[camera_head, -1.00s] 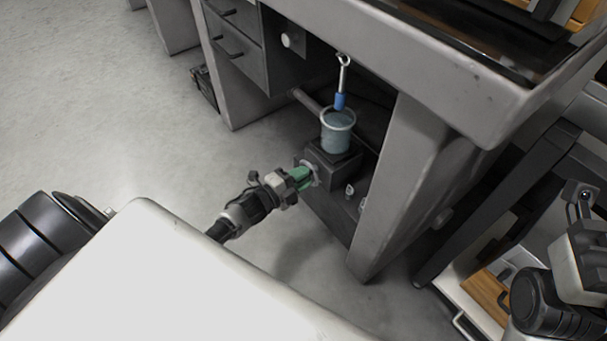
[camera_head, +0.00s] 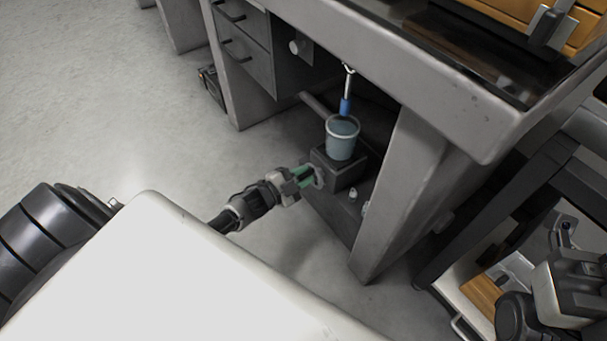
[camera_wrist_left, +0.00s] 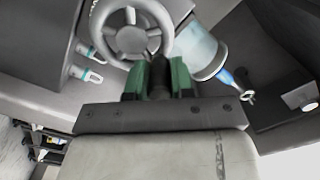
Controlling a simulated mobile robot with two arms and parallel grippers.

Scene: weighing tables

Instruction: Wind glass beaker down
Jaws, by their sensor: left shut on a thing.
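A glass beaker (camera_head: 341,143) with bluish content stands upright on a dark box-like stand (camera_head: 338,168) under the table. A blue cylinder (camera_head: 345,106) hangs from a hook just over the beaker's rim; I cannot tell whether it dips in. My left gripper (camera_head: 309,177), with green fingertips, is shut on the grey handwheel (camera_wrist_left: 128,28) at the stand's side. The left wrist view also shows the beaker (camera_wrist_left: 203,52) and the blue cylinder (camera_wrist_left: 224,76) right of the fingertips. Part of my right arm (camera_head: 565,285) shows at the lower right; its jaws are unclear.
The grey table (camera_head: 400,75) overhangs the stand, and its thick leg (camera_head: 400,190) stands close on the right. Drawers (camera_head: 243,40) are at the back left. Open floor (camera_head: 130,130) lies to the left.

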